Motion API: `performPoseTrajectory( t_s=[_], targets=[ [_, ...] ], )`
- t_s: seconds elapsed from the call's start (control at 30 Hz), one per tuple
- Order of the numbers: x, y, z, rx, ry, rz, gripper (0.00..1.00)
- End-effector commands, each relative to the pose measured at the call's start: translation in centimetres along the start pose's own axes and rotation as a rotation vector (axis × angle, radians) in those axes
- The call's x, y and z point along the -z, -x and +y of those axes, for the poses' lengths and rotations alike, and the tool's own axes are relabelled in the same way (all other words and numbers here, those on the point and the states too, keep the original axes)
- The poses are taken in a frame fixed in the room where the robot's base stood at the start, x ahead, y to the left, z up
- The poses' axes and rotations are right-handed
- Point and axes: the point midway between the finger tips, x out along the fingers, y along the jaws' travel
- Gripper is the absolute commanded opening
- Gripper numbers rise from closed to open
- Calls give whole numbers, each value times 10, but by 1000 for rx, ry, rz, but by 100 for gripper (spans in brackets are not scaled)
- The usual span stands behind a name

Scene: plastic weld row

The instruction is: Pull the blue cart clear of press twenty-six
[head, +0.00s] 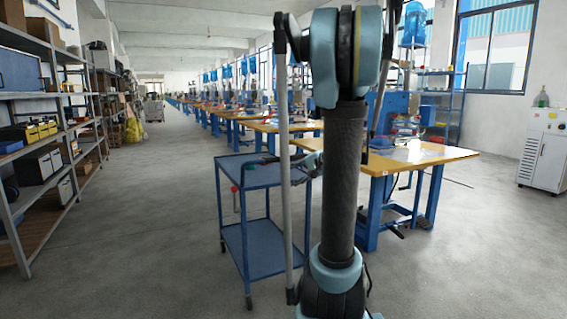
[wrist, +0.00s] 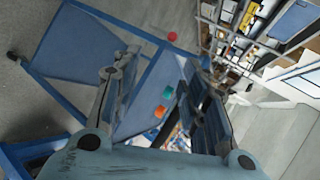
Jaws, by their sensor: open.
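The blue cart (head: 246,178) stands left of my arm in the head view, with an upper tray, a lower shelf and casters. My arm hides its right side. A wood-topped blue work table (head: 437,154) with a blue machine stands behind and right of the arm; I cannot read any press number. In the wrist view blue frame bars and panels of the cart (wrist: 152,75) lie beyond my gripper (wrist: 155,98). The gripper's fingers are apart with nothing clearly between them. I cannot tell whether either finger touches the cart.
Shelving (head: 40,140) with boxes lines the left wall. A row of similar tables (head: 255,124) recedes behind the cart. A white cabinet (head: 543,150) stands at the far right. The grey floor (head: 140,235) between shelving and cart is clear.

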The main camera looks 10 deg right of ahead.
Motion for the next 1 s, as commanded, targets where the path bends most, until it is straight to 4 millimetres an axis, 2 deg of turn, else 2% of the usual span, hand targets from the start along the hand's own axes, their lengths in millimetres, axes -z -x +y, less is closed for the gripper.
performPoseTrajectory(
  t_s=[0.03, 0.2, 0.4, 0.5, 0.67, 0.83, 1.0],
  targets=[
    [22, 1, -4, 42, -28, 18, 40],
    [82, 7, -13, 184, -113, 68, 40],
    [132, 18, -15, 305, -177, 110, 40],
    [145, 22, -14, 337, -194, 120, 40],
    [152, 20, -15, 355, -203, 125, 40],
    [154, 2, -22, 354, -202, 123, 40],
    [158, -26, -32, 353, -201, 121, 40]
  ],
)
